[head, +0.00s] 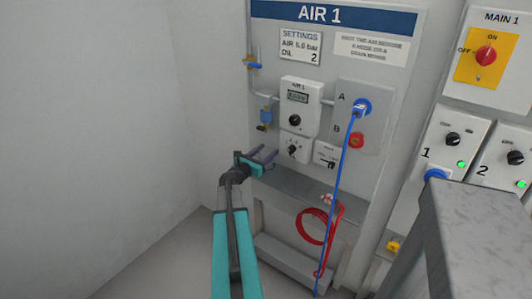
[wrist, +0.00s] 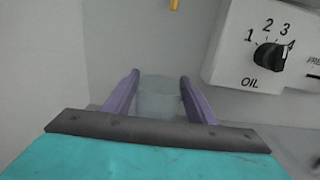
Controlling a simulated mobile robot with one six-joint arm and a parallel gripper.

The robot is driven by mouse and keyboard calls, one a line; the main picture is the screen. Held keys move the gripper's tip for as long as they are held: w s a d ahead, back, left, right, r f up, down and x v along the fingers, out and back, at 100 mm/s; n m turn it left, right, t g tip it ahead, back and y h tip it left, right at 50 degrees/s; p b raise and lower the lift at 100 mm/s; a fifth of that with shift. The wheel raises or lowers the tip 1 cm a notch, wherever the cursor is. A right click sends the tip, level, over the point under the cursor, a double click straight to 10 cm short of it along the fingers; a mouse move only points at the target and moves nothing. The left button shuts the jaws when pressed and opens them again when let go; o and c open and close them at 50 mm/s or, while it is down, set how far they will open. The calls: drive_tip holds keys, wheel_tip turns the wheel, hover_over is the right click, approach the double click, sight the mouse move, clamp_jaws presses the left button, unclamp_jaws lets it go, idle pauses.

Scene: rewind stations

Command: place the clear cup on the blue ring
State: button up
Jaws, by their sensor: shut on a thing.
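The clear cup (wrist: 158,100) is a faint see-through shape in the wrist view. It sits between the two purple fingers of my gripper (wrist: 159,80), which are shut on it. In the head view my gripper (head: 267,154) is in front of the AIR 1 panel, below and left of the OIL dial; the cup cannot be made out there. No blue ring that I can identify for certain shows in either view. A round blue fitting (head: 362,106) is at port A on the panel, with a blue hose hanging from it.
The OIL dial (wrist: 270,56) is just right of my gripper. A filter with a blue body (head: 265,117) hangs above it. A grey ledge (head: 300,187) runs below the panel, with a coiled red hose (head: 312,226). A grey cabinet (head: 475,225) stands at right. The left wall is bare.

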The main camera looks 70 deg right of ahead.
drive_tip(key=shift+f, duration=0.3)
drive_tip(key=o, duration=1)
drive_tip(key=shift+o, duration=0.2)
drive_tip(key=shift+r, duration=0.25)
drive_tip(key=b+v, duration=0.1)
drive_tip(key=v, duration=1.1)
drive_tip(key=shift+f, duration=0.1)
